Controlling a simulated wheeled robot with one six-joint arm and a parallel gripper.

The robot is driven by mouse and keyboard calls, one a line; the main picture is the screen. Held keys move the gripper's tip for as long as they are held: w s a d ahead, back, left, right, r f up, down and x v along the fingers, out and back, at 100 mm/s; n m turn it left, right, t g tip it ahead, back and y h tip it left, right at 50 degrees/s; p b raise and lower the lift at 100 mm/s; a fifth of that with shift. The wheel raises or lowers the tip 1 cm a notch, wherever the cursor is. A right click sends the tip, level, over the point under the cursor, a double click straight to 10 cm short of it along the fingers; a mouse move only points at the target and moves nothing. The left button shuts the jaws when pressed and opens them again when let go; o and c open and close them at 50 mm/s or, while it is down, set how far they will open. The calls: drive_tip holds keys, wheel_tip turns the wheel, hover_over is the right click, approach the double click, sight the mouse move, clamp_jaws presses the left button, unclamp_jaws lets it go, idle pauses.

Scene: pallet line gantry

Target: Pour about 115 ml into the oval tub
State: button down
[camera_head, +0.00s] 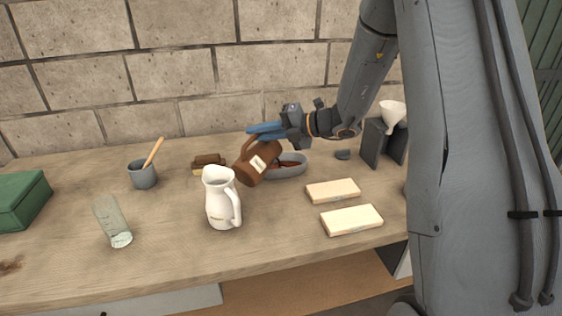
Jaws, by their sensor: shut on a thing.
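My gripper (262,131) with blue fingers is shut on a brown jug (251,172) with a pale label, seemingly by its handle. The jug is strongly tilted beside and partly in front of the grey oval tub (301,168). The oval tub stands on the table, its left end hidden behind the jug. Something dark reddish-brown shows inside the tub; its level cannot be read. The jug's mouth and any stream from it cannot be made out.
A white pitcher (220,200) stands in front of the jug. A glass (113,222), a grey cup (143,175) with a wooden stick and a brush-like block (209,163) are left. Two pale blocks (352,220) lie right, near a white funnel (392,115) on a dark stand.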

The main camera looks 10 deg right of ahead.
sight(250, 143)
drive_tip(key=shift+w+d+r+m+p, duration=0.3)
drive_tip(key=shift+w+d+p, duration=0.25)
drive_tip(key=shift+d, duration=0.1)
idle(0.6)
drive_tip(key=s+a+f+n+b, duration=0.1)
drive_tip(key=s+a+f+n+h+b, duration=0.1)
drive_tip(key=a, duration=0.1)
drive_tip(key=shift+s+a+f, duration=0.1)
drive_tip(key=shift+s+a, duration=0.1)
drive_tip(key=shift+s, duration=0.2)
drive_tip(key=shift+s+a+n+t+h+b, duration=0.4)
drive_tip(key=shift+s+a+n+h+b, duration=0.15)
drive_tip(key=shift+n, duration=0.35)
idle(1.1)
